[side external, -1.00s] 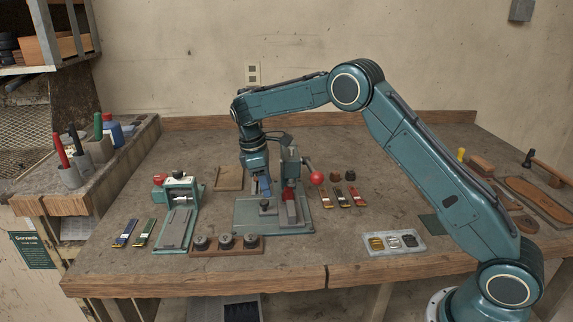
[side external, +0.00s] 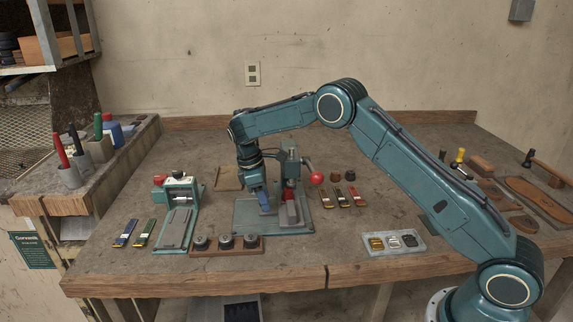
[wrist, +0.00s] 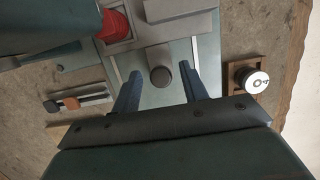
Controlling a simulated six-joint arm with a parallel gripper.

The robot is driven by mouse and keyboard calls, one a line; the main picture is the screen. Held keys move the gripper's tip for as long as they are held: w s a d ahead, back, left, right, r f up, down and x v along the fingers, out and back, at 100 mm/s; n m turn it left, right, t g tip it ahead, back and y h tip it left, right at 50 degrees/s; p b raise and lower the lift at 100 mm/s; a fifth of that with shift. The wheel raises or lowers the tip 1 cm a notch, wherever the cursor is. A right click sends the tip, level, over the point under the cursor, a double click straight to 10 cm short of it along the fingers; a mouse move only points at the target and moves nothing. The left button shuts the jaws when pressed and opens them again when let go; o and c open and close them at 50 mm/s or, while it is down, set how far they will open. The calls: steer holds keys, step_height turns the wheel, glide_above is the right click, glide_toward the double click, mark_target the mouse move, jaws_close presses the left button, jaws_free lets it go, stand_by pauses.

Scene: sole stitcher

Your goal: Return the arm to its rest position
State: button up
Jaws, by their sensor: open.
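My gripper (side external: 264,203) is at the sole stitcher, just above its teal base plate (side external: 245,222), left of the upright head (side external: 291,165). In the wrist view my gripper (wrist: 162,88) has its two blue fingers apart with nothing held between them. A dark round knob (wrist: 161,77) on the plate lies beyond the gap between the fingertips. My arm reaches from the right side of the bench to the stitcher, its elbow raised. The gripper's far finger is partly hidden in the side view.
A red ball handle (side external: 317,178) sticks out right of the stitcher head. A wooden rack (side external: 226,246) with round dark pieces stands in front. A smaller green machine (side external: 177,205) is on the left. A grey tray (side external: 394,243) lies near the front edge. Space above the bench is clear.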

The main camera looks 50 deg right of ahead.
mark_target(254, 214)
steer(key=shift+f, duration=1.2)
steer(key=c, duration=0.6)
steer(key=shift+o, duration=0.2)
steer(key=shift+w, duration=0.1)
steer(key=shift+w+a+r, duration=0.1)
steer(key=shift+w+a, duration=1.25)
steer(key=shift+a, duration=0.05)
